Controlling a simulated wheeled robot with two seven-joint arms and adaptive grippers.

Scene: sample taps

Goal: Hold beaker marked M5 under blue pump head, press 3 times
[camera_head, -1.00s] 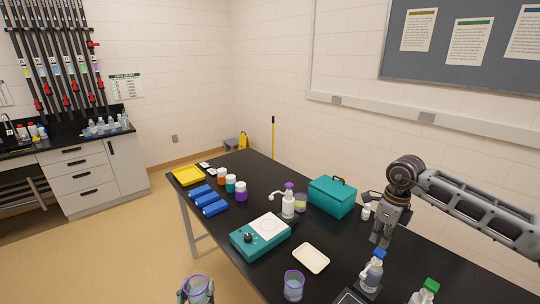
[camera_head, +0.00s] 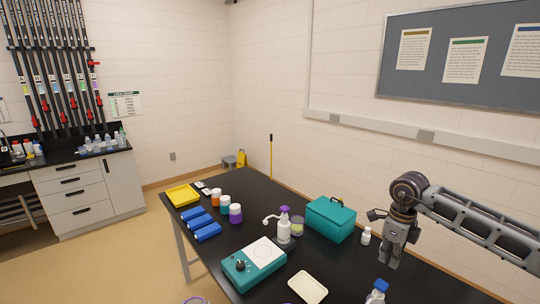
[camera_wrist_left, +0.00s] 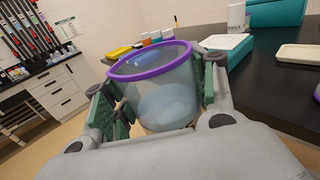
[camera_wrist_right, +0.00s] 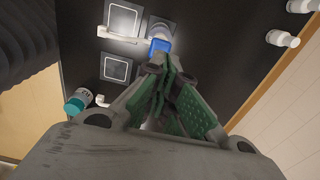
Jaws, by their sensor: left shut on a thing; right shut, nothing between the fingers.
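My left gripper (camera_wrist_left: 160,100) is shut on a clear beaker (camera_wrist_left: 168,85) with a purple rim and pale liquid inside. Only the beaker's rim shows at the bottom edge of the head view (camera_head: 196,300). I cannot read a mark on it. The blue pump head (camera_head: 378,285) tops a bottle at the bottom of the head view. It also shows in the right wrist view (camera_wrist_right: 159,47), with a pale spout pointing left. My right gripper (camera_head: 391,260) is shut and empty, pointing down above the table. In its wrist view, its fingertips (camera_wrist_right: 160,75) appear just below the blue head.
A purple-headed pump bottle (camera_head: 284,230), teal device (camera_head: 253,268), cream tray (camera_head: 307,288) and teal box (camera_head: 330,219) stand on the black table. A teal-topped pump (camera_wrist_right: 77,103) and square pads (camera_wrist_right: 116,68) show in the right wrist view. Blue racks (camera_head: 201,223) lie farther back.

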